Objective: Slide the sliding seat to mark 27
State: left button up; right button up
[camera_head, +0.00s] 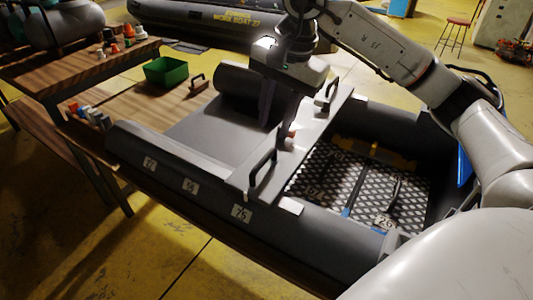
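The sliding seat (312,135) is a grey plank lying across the grey inflatable boat (215,215), with a black handle near each end. The near handle (262,170) and the far handle (327,94) both stand upright. My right gripper (278,125) points down over the seat's middle, between the handles, with its two dark fingers apart. A small reddish piece (291,134) shows by the fingertips; whether they touch it is unclear. My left gripper is out of view.
A wooden bench (120,68) at the left holds a green bin (166,72) and small coloured items. The boat's chequered floor (330,180) lies right of the seat, with blue strips and number labels. Another boat (215,22) lies behind. My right arm covers the right side.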

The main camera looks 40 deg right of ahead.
aim_at(265, 158)
jog(key=f, duration=0.3)
jog(key=w+f, duration=0.1)
jog(key=f, duration=0.2)
jog(key=a+f, duration=0.1)
jog(key=f, duration=0.2)
jog(key=shift+w+f, duration=0.35)
jog(key=shift+w, duration=0.05)
grip_shut()
